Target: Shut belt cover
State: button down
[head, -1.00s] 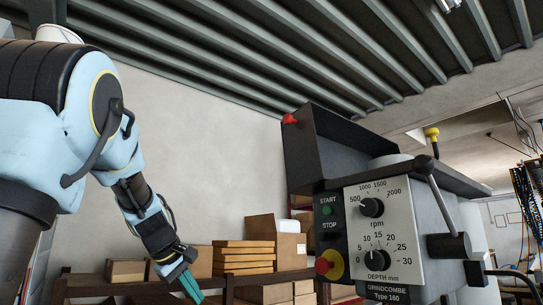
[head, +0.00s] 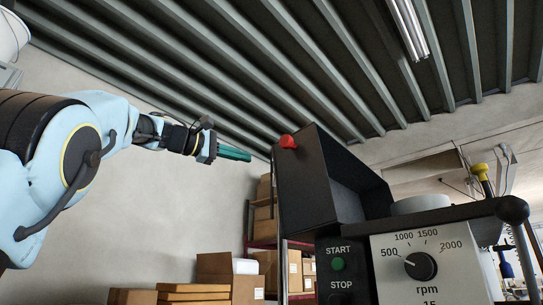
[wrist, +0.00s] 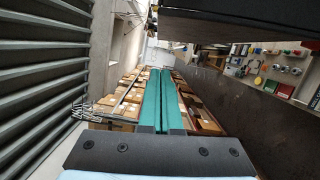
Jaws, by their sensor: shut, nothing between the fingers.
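The belt cover (head: 345,178) is a dark, box-like lid standing raised and open on top of the drill-type machine, its hollow side facing right. A red knob (head: 288,141) sits on its upper left edge. My gripper (head: 248,155) has teal fingers, closed together and empty. In the head view it is left of the cover, slightly below the knob's height, with a small gap between in the picture. The wrist view shows the closed fingers (wrist: 159,90) pointing ahead. Large dark surfaces at its top and right may be the cover; I cannot tell.
The machine's front panel (head: 425,265) has an rpm dial and a green START button (head: 338,264). A black ball-ended lever (head: 513,210) stands at its right.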

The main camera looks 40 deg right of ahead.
aim_at(274, 157)
jog(key=shift+s+d+r+p, duration=0.1)
jog(key=shift+s+d+p, duration=0.5)
jog(key=shift+d, duration=0.8)
jog(key=shift+s+d+r+p, duration=0.1)
jog(key=shift+s+d+p, duration=0.55)
jog(key=shift+d, duration=0.7)
jog(key=shift+s+d+r+p, duration=0.1)
jog(key=shift+s+d+p, duration=0.5)
jog(key=shift+d, duration=0.8)
